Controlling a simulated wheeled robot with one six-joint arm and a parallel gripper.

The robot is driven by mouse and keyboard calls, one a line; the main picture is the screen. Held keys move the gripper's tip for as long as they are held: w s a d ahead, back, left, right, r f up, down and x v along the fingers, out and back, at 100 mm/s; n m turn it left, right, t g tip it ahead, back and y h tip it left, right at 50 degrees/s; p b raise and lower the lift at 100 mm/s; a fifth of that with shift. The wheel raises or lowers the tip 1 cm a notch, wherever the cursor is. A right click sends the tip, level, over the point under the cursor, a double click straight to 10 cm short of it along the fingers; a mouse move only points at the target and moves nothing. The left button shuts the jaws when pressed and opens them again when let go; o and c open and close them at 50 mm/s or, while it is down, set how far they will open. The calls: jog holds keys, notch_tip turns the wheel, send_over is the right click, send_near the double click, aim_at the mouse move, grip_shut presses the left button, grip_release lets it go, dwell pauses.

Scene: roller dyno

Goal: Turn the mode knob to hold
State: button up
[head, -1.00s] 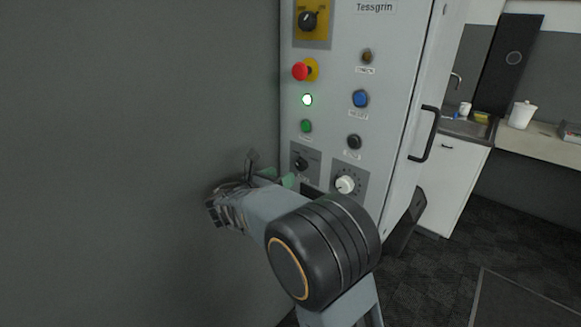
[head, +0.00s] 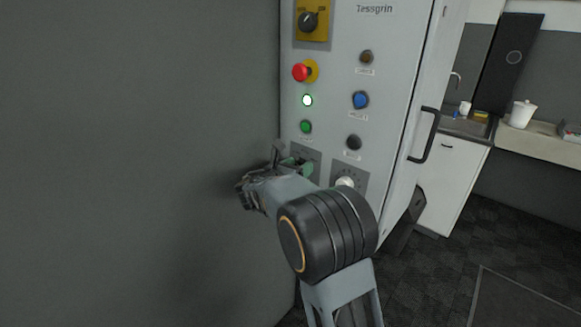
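The grey control cabinet fills the middle of the head view. A small grey plate (head: 313,155) low on its left side carries a black knob, likely the mode knob; my gripper now hides that knob. My gripper (head: 290,161) is at this plate, with its dark finger and green pads in front of the knob's place. The fingers look apart, so it appears open. Whether they touch the knob is hidden. The labels are too small to read, so the knob's setting cannot be told.
A white dial (head: 346,182) sits just right, partly behind my arm. Above are a green button (head: 305,127), a lit lamp (head: 307,100), a red mushroom button (head: 300,72) and a black rotary switch (head: 308,21) on yellow. A black handle (head: 425,134) sticks out at the right.

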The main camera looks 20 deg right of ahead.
jog(key=c, duration=0.7)
jog(key=shift+a, duration=0.3)
jog(key=shift+c, duration=0.8)
jog(key=shift+d+r+m+b, duration=0.1)
jog(key=shift+d+m+b, duration=0.05)
jog(key=shift+m+b, duration=4.35)
jog(key=shift+d+r+m+b, duration=0.1)
jog(key=shift+m+b, duration=4.3)
jog(key=shift+b, duration=0.2)
jog(key=o, duration=0.9)
jog(key=shift+f, duration=0.15)
